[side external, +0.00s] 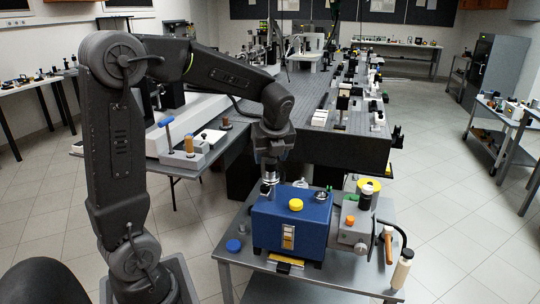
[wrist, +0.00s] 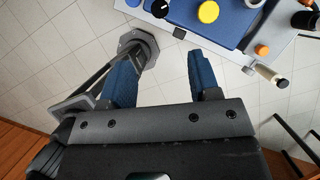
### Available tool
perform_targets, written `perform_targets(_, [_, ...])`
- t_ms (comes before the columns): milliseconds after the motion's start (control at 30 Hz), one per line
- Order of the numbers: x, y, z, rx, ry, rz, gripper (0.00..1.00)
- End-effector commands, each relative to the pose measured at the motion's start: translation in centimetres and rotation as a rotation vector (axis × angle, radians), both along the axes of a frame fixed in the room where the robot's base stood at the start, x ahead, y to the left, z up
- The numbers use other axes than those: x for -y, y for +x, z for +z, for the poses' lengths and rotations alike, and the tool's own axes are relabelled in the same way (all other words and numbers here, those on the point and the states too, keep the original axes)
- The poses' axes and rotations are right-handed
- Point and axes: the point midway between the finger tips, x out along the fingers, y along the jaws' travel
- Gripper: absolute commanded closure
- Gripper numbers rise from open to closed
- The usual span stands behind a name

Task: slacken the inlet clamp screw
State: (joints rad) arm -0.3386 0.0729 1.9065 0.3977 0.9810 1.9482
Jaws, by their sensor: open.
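A blue box-shaped unit (side external: 290,228) stands on a grey cart, with a yellow knob (side external: 296,204) on top. A grey block (side external: 350,232) adjoins its right side and carries an orange knob (side external: 350,220) and a black cylinder with a white top (side external: 366,196). I cannot tell which part is the inlet clamp screw. My gripper (side external: 268,188) points down by the box's far left part in the side view. In the wrist view its blue fingers (wrist: 162,62) are apart with only floor between them. The yellow knob (wrist: 208,12) and orange knob (wrist: 262,50) lie beyond the fingertips.
On the block's right are a curved black lever with a wooden handle (side external: 388,246) and a cream cylinder (side external: 402,270). A blue cap (side external: 233,246) lies on the cart (side external: 345,282) left of the box. A long optics table (side external: 330,140) stands behind.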

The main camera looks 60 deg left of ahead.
Motion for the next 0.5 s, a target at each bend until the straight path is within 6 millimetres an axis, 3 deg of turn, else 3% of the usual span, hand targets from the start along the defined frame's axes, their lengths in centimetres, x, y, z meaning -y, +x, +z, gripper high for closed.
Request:
perform_targets(167, [-1.0, 0.2, 0.0, -0.054, -0.045, -0.053, 0.44])
perform_targets(500, [-5.0, 1.1, 0.5, -0.188, -0.292, -0.396, 0.44])
